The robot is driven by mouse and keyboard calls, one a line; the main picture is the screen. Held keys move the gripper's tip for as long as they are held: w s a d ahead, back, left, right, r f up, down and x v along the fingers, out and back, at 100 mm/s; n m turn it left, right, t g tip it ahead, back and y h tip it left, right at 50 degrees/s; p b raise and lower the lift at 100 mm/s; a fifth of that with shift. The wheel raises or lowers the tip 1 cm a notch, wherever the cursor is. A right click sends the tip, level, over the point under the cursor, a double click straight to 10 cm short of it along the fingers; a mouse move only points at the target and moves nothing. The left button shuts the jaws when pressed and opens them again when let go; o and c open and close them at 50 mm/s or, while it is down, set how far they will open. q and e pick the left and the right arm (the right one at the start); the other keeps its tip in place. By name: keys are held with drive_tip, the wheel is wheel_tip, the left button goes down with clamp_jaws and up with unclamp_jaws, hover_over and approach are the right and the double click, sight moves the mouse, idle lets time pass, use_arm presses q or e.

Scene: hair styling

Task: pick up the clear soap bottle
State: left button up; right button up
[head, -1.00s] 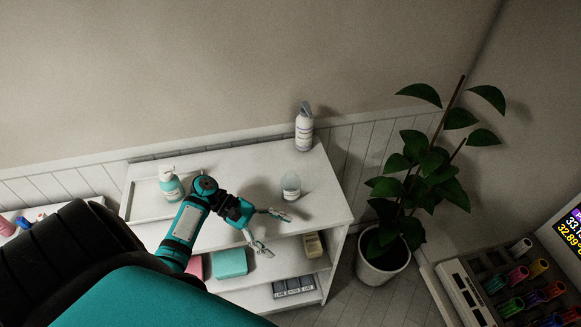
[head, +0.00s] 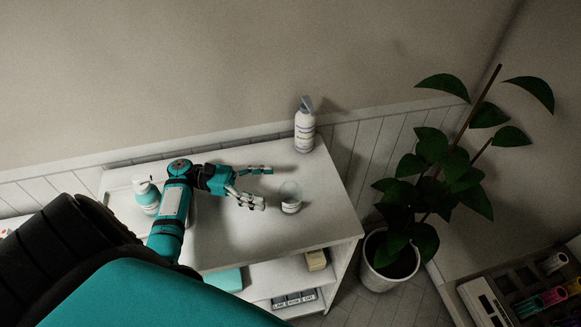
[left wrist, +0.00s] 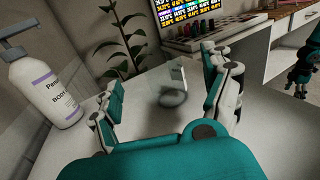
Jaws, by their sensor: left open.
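The clear soap bottle (head: 290,197) stands upright on the white shelf unit's top, with a pale label low on it. In the left wrist view the clear bottle (left wrist: 174,82) is see-through and faint, between and beyond my fingers. My left gripper (head: 265,188) is open at the bottle's left, with its fingers pointing at it. The fingers look just short of the bottle in the head view. The left gripper (left wrist: 164,85) also shows open and empty in the left wrist view. A small teal and black arm part, probably my right gripper (left wrist: 300,72), shows at the right edge; its fingers are unclear.
A white pump bottle (head: 304,126) stands at the top's back corner, near the wall. A teal-and-white bottle (head: 147,196) stands on a tray behind my left arm. A potted plant (head: 392,262) stands right of the shelf unit (head: 325,215). The top's front right is clear.

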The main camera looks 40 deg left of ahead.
sight(290, 193)
use_arm(q)
wheel_tip(290, 193, down, 2)
drive_tip(key=shift+f+b, duration=0.15)
drive_tip(key=shift+b, duration=0.35)
drive_tip(key=shift+w+d+r+p, duration=0.2)
drive_tip(key=shift+w+d+r, duration=0.05)
drive_tip(key=shift+d, duration=0.3)
drive_tip(key=shift+w+d+r+p, duration=0.15)
drive_tip(key=shift+w+d+r, duration=0.1)
drive_tip(key=shift+d, duration=0.3)
drive_tip(key=x, duration=0.4)
drive_tip(key=shift+f, duration=0.1)
drive_tip(key=shift+w+d, duration=0.3)
drive_tip(key=shift+d, duration=0.2)
drive_tip(key=c, duration=1)
drive_tip(key=shift+c, duration=0.5)
use_arm(e)
drive_tip(key=w+a+f, duration=0.1)
drive_tip(key=w+f, duration=0.1)
drive_tip(key=shift+w+a, duration=0.4)
drive_tip(key=shift+a, duration=0.15)
